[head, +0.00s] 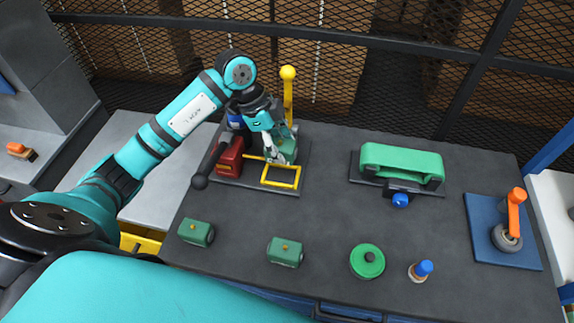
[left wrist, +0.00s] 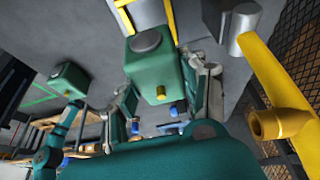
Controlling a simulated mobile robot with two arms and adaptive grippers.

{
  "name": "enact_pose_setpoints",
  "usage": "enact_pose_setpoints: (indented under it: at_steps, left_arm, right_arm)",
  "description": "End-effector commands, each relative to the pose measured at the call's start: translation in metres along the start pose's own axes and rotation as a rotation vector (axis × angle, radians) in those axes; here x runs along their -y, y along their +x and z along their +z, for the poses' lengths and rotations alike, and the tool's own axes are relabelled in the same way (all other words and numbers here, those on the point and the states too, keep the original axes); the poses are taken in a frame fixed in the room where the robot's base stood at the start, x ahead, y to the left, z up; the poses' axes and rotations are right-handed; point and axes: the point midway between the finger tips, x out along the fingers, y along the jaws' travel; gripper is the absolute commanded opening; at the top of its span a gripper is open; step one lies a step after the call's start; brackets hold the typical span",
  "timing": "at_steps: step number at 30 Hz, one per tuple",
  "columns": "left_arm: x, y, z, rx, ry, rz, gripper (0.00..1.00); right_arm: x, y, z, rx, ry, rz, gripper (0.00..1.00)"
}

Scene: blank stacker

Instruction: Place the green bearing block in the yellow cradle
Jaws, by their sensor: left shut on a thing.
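My left gripper (head: 279,157) is shut on the green bearing block, at the yellow cradle, at the back left of the dark table. In the left wrist view the green bearing block (left wrist: 155,72) sits between my fingers, with a grey round face and a yellow knob. In the head view the gripper partly hides the block. The yellow cradle (head: 281,184) is an open rectangular frame on a dark plate, just in front of the gripper. Its yellow bars (left wrist: 124,12) show beyond the block. Whether the block touches the cradle is unclear. My right gripper is out of view.
A red block (head: 230,157) and a black-knobbed lever (head: 200,181) stand left of the cradle; a yellow post (head: 288,95) rises behind. Two similar green blocks (head: 196,232) (head: 285,252) lie in front. A green housing (head: 402,161) stands right. The table's middle is clear.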

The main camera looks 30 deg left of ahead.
Motion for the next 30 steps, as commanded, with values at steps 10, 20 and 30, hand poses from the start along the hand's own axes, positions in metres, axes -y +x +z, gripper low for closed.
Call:
enact_pose_setpoints:
  at_steps: [10,20,30]
  left_arm:
    - [0.0,0.038,0.015,-0.003,0.0,-0.001,0.0]
    - [0.0,0.07,0.028,-0.003,0.0,-0.001,0.0]
    - [-0.001,0.074,0.03,0.0,0.0,0.0,0.45]
  right_arm:
    - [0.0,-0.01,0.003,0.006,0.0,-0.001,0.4]
    - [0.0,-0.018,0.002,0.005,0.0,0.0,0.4]
    - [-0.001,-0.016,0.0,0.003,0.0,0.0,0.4]
